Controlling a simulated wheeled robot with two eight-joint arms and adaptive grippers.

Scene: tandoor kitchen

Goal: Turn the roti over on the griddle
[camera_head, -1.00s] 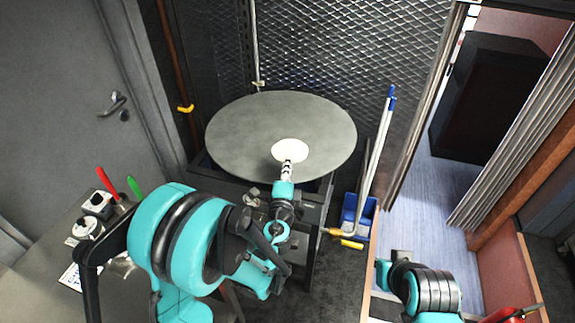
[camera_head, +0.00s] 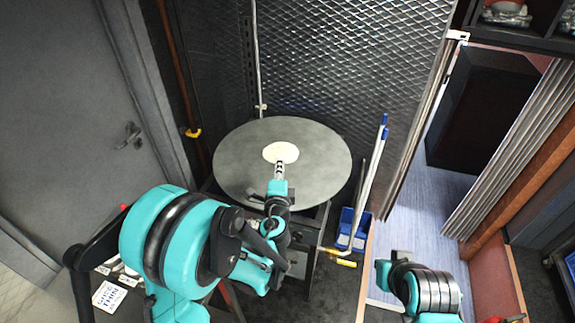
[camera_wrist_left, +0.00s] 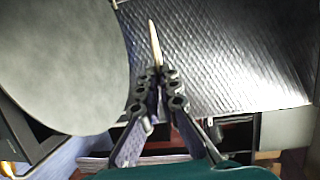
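The roti (camera_head: 281,152) is a small pale round disc. In the head view it shows in front of the large round grey griddle (camera_head: 240,170), a little behind its middle. My left gripper (camera_head: 281,166) reaches in from the near side and meets the roti's near edge. In the left wrist view my left gripper (camera_wrist_left: 158,72) has its fingertips closed together on the roti (camera_wrist_left: 155,42), which shows edge-on as a thin pale strip. There the griddle (camera_wrist_left: 70,60) lies to the left, apart from the roti. My right gripper is out of view; only part of my right arm shows at the lower right.
A mesh wall (camera_head: 330,60) stands close behind the griddle. A grey door (camera_head: 70,120) is at the left. A printed card (camera_head: 109,296) lies at the lower left.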

